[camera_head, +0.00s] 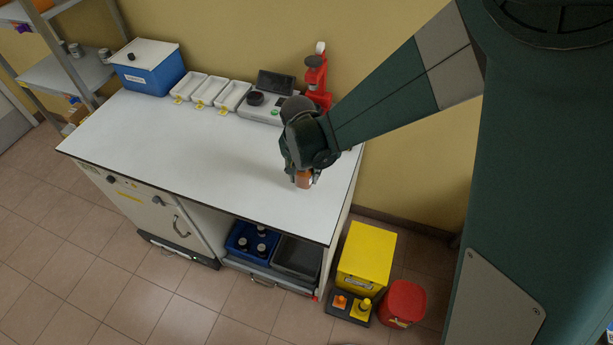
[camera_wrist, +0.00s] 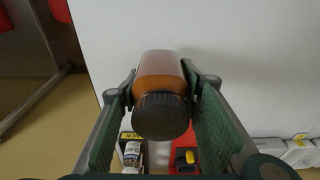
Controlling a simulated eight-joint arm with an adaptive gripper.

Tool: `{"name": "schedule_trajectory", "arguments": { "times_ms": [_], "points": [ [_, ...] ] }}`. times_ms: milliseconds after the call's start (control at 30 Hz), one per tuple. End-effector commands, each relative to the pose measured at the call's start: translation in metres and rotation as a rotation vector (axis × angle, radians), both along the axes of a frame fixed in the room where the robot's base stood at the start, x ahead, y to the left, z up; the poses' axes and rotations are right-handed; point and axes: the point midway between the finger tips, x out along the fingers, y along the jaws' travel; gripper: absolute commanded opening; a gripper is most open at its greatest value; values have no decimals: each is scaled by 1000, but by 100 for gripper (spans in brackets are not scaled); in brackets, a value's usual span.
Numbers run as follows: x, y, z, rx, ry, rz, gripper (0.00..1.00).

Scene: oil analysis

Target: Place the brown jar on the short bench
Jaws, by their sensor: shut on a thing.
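The brown jar (camera_wrist: 165,64) has an amber body and a black ridged cap. In the wrist view it sits between the two green pads of my gripper (camera_wrist: 161,88), which is shut on it. In the head view the jar (camera_head: 304,180) shows under my gripper (camera_head: 302,172), near the right end of a white-topped bench (camera_head: 190,143). I cannot tell whether the jar touches the bench top or hangs just above it. The bench top also fills much of the wrist view (camera_wrist: 260,60). I cannot tell whether this is the short bench.
A blue box (camera_head: 150,75), white trays (camera_head: 210,90), a scale-like device (camera_head: 262,112) and a red stand (camera_head: 317,78) line the back. The front middle is clear. Below are a crate with dark bottles (camera_head: 252,244), a yellow box (camera_head: 367,255) and a red bin (camera_head: 403,303).

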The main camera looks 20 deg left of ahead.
Motion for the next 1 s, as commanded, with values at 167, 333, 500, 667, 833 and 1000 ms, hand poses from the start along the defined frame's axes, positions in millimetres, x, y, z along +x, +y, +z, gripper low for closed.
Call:
{"name": "schedule_trajectory", "arguments": {
  "times_ms": [167, 333, 500, 667, 833, 1000],
  "points": [
    [0, 0, -4, 0, 0, 0, 20],
    [0, 0, -3, 0, 0, 0, 20],
    [0, 0, -7, 0, 0, 0, 20],
    [0, 0, -19, 0, 0, 0, 20],
    [0, 0, -36, 0, 0, 0, 20],
    [0, 0, -44, 0, 0, 0, 20]
  ]
}}
